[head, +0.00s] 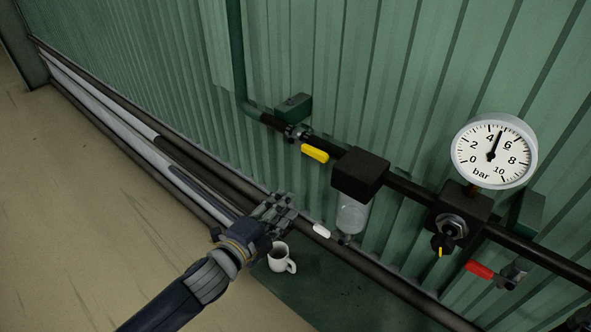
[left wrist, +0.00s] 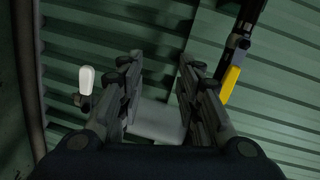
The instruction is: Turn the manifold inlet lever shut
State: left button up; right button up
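A yellow lever (head: 315,154) sits on a valve in the dark pipe at the upper middle, roughly along the pipe; it also shows in the left wrist view (left wrist: 231,85). A red lever (head: 479,269) lies roughly along the pipe at the lower right. A white lever (head: 321,230) is below the clear bowl and shows in the left wrist view (left wrist: 87,80). No label shows which is the inlet lever. My left gripper (head: 281,208) is open, fingers apart, below the yellow lever and apart from it. No right gripper is recognisable.
A black block (head: 360,174) with a clear bowl (head: 352,214) hangs on the pipe. A round gauge (head: 494,151) stands above a black knob (head: 442,243). A white mug (head: 281,259) is beside my left gripper. Pipes run low along the corrugated wall; floor at left is clear.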

aim_at(326, 162)
pick_arm(q)
jog(key=s+d+r+m+h+p, duration=0.1)
jog(key=s+d+r+m+h, duration=0.2)
jog(key=r, duration=0.8)
jog(key=shift+y, duration=0.3)
jog(key=shift+b+x, duration=0.3)
jog(key=shift+x, duration=2.45)
jog(key=shift+b+x, duration=0.45)
jog(key=shift+x, duration=0.9)
jog(key=shift+w+d+f, duration=0.1)
jog(key=shift+d, duration=0.25)
pick_arm(e)
jog(key=shift+a+r, duration=0.15)
jog(key=shift+r, duration=0.2)
